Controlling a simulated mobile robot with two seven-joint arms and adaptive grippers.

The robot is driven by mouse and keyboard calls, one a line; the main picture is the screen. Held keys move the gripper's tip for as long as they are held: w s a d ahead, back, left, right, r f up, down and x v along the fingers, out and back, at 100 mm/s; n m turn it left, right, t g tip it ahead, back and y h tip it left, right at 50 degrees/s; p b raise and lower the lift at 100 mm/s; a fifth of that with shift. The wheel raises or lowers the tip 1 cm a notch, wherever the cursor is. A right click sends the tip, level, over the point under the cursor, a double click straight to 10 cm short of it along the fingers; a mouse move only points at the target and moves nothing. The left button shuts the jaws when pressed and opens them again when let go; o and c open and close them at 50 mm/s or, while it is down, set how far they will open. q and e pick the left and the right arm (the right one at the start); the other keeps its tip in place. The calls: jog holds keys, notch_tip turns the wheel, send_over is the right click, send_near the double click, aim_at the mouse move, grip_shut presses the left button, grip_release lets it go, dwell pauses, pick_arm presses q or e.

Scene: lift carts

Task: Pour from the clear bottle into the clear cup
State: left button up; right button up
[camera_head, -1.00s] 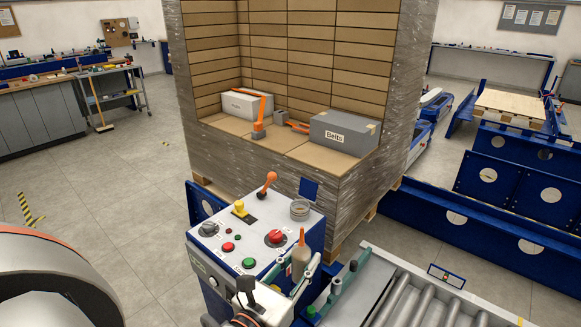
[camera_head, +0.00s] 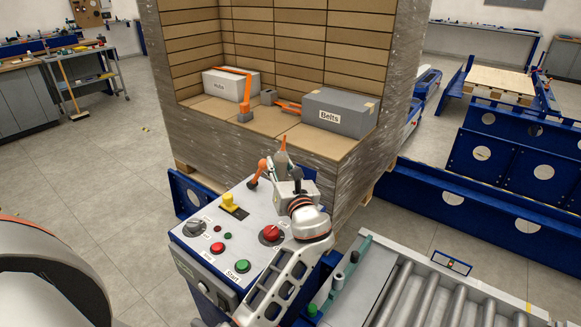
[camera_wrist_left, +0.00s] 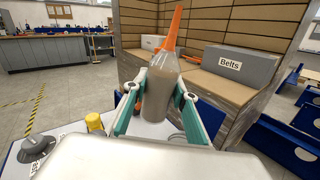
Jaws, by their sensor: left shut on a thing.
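The clear bottle (camera_head: 282,158), with a brownish-grey filling and an orange pointed nozzle, is held above the far end of the control console. In the left wrist view the bottle (camera_wrist_left: 163,97) stands nearly upright, leaning slightly, with its nozzle up. My left gripper (camera_head: 284,170) is shut on its body, and in the left wrist view its two teal-green fingers (camera_wrist_left: 160,92) press the bottle from both sides. The clear cup cannot be made out now; my gripper and wrist cover that part of the console. My right gripper is not in view.
The console (camera_head: 205,261) carries an orange-knobbed lever (camera_head: 261,167), a yellow switch (camera_head: 231,201) and red and green buttons. Behind it stands a wrapped pallet load (camera_head: 320,160) with a grey Belts box (camera_head: 340,111). A roller conveyor (camera_head: 430,300) lies to the right.

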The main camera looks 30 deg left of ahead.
pick_arm(q)
jog(key=f+m+b, duration=0.1)
jog(key=f, duration=0.1)
jog(key=f+m+y+b, duration=0.1)
jog(key=f+b, duration=0.1)
jog(key=f, duration=0.1)
jog(key=a+f+m+b, duration=0.1)
jog(key=f+m, duration=0.1)
jog(key=shift+w+a+f+y, duration=0.1)
jog(key=shift+w+f+y, duration=0.15)
jog(key=shift+w+y, duration=0.15)
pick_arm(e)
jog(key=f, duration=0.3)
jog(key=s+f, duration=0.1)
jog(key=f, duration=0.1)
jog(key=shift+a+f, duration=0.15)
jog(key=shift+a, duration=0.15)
pick_arm(q)
jog(key=shift+s, duration=0.1)
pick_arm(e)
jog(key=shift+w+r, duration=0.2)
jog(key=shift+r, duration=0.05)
pick_arm(q)
jog(key=shift+f, duration=0.3)
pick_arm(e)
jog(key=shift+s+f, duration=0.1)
